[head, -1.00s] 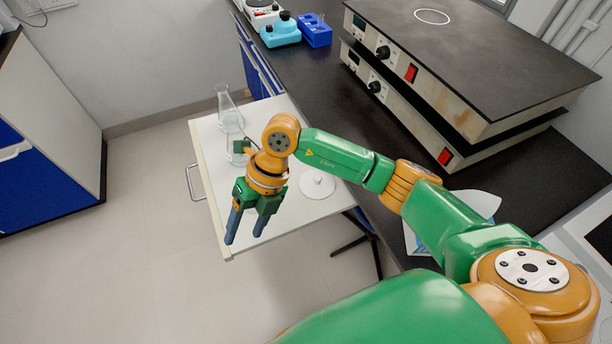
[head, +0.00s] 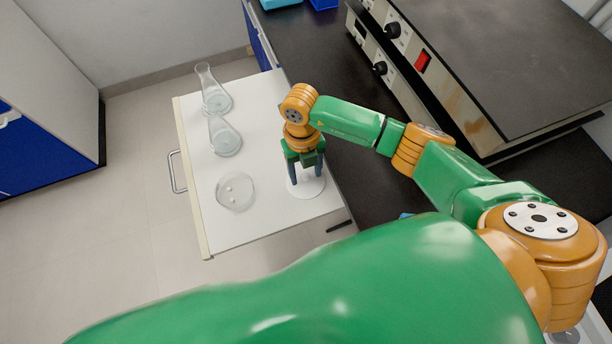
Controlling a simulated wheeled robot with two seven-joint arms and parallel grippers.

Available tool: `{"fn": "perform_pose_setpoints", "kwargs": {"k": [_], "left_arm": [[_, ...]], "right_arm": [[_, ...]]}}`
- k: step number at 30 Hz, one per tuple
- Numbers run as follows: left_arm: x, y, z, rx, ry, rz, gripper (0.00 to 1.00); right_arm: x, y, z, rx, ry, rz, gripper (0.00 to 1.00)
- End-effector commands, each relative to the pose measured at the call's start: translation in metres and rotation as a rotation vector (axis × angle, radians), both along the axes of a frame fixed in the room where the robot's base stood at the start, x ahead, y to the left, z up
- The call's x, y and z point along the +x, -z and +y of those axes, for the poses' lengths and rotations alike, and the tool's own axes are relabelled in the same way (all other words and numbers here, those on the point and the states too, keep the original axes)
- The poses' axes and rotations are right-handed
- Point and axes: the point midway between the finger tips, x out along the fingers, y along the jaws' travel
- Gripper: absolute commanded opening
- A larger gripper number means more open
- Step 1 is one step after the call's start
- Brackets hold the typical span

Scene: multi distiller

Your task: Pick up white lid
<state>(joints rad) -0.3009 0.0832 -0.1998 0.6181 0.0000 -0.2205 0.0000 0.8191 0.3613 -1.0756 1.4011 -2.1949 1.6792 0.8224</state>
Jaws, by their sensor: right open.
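The white lid (head: 304,187) is a flat round disc on the white drawer surface (head: 255,225), near its right side. My right gripper (head: 307,185) points down over the lid with its dark blue fingers apart, one on each side of the lid's middle. The fingers and wrist hide the lid's knob and far part. I cannot tell whether the fingers touch the lid. My left gripper is not in view.
Two glass flasks (head: 213,97) (head: 223,138) stand on the back left of the drawer surface. A clear round glass dish (head: 235,191) lies left of the lid. The black counter (head: 310,50) with stacked devices (head: 490,65) borders the right.

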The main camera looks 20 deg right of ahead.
Motion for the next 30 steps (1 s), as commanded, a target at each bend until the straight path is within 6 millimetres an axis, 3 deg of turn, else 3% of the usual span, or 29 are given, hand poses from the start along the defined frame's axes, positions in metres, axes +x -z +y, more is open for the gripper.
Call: {"fn": "perform_pose_setpoints", "kwargs": {"k": [1, 7, 20, 25, 30], "left_arm": [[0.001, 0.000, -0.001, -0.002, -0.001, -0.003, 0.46], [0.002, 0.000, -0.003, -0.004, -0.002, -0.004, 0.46], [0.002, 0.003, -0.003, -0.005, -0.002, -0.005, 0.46], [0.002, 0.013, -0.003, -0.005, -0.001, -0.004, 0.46], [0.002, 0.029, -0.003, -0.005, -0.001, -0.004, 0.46]], "right_arm": [[0.000, 0.000, 0.000, 0.000, 0.000, 0.000, 0.53], [0.000, 0.000, 0.000, 0.001, 0.000, 0.000, 0.00], [0.001, -0.006, 0.000, 0.002, -0.001, -0.001, 0.00], [0.003, -0.033, 0.003, 0.004, -0.004, -0.006, 0.00], [0.017, -0.075, 0.039, 0.005, -0.003, -0.009, 0.00]]}}
